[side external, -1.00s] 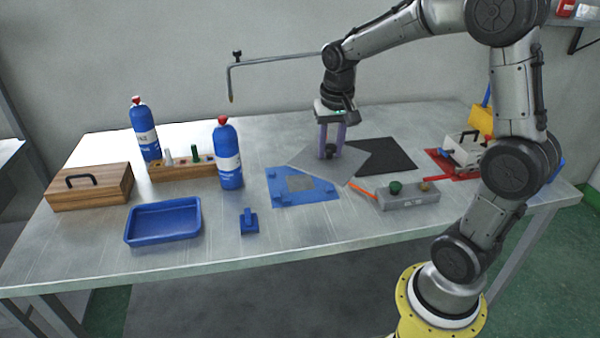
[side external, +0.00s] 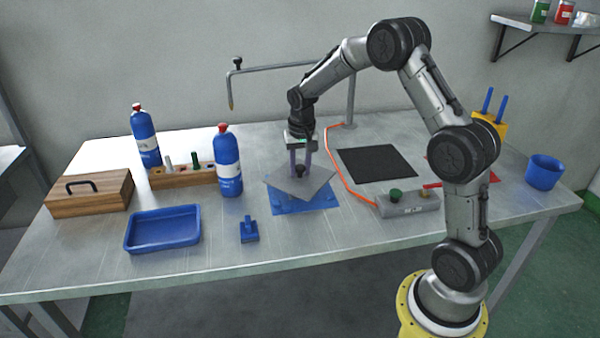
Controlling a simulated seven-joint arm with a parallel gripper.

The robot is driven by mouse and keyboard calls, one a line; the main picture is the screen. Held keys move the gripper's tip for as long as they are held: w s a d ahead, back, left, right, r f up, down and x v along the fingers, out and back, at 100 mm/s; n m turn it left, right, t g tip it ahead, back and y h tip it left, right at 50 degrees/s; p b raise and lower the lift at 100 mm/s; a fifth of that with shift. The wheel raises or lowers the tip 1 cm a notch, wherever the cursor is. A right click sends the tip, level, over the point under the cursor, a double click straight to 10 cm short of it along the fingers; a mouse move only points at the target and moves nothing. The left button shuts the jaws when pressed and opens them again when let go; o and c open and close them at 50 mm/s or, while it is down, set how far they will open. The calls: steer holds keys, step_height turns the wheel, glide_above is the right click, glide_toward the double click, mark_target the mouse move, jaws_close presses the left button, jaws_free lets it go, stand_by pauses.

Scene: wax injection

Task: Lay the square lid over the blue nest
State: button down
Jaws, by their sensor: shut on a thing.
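The square lid (side external: 315,184) is a flat grey plate with a dark knob in its middle. My gripper (side external: 300,170) is shut on the knob and holds the lid over the blue nest (side external: 304,207). The lid is turned relative to the nest and covers its rear and middle. The front strip of the nest shows below the lid. I cannot tell whether the lid touches the nest or hangs a little above it.
A blue bottle (side external: 228,165) stands just left of the lid. A small blue tool (side external: 249,232) and a blue tray (side external: 163,228) lie front left. A grey control box (side external: 408,204) with an orange cable and a black mat (side external: 377,163) are to the right. A bent metal arm (side external: 285,66) stands behind.

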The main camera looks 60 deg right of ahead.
steer(key=shift+f, duration=0.85)
steer(key=shift+f, duration=0.4)
steer(key=shift+f, duration=0.2)
steer(key=c, duration=0.5)
jaws_free()
steer(key=shift+c, duration=0.2)
steer(key=shift+r, duration=0.1)
